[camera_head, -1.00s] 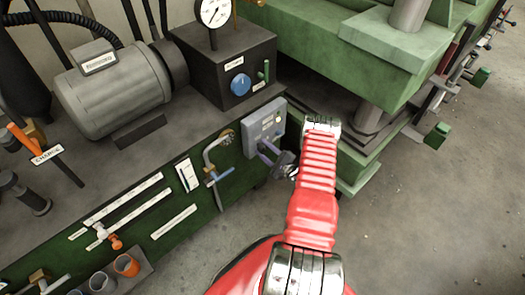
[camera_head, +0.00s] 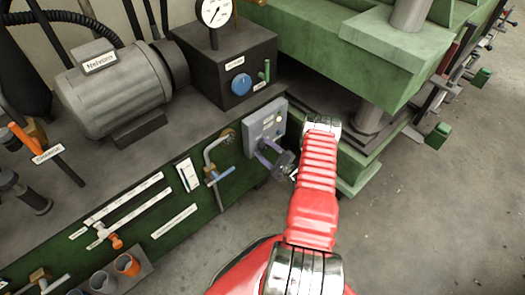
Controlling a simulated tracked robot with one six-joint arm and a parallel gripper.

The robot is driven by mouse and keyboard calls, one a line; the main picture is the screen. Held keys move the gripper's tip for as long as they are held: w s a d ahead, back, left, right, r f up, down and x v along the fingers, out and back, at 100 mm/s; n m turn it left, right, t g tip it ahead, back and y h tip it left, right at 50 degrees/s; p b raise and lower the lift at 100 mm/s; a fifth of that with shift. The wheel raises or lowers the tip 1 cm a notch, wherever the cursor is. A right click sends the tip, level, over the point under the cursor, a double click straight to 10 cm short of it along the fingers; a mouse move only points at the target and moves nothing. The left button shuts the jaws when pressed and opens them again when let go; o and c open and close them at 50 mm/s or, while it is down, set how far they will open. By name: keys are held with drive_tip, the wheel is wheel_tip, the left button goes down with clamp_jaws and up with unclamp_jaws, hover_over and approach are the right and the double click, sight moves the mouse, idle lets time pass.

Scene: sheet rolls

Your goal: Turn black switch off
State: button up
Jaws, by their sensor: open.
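A grey switch box (camera_head: 265,122) is mounted at the right end of the green bench front. Small controls show on its face, but the black switch cannot be told apart clearly at this size. My gripper (camera_head: 262,147) is at the lower part of this face, at the end of my red arm. Its two purplish fingers are spread apart and point at the box. No object shows between them. Whether the fingertips touch the box or a switch cannot be told.
A blue pipe valve (camera_head: 217,176) sits just left of the box. A dark box (camera_head: 227,68) with a blue knob (camera_head: 241,84) and a gauge (camera_head: 215,11) stands above. The green press (camera_head: 400,55) is close on the right. Open floor (camera_head: 430,220) lies at lower right.

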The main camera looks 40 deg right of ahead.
drive_tip(key=shift+s, duration=0.1)
drive_tip(key=shift+s, duration=0.25)
drive_tip(key=s, duration=1.3)
drive_tip(key=shift+d, duration=0.15)
drive_tip(key=shift+f, duration=0.1)
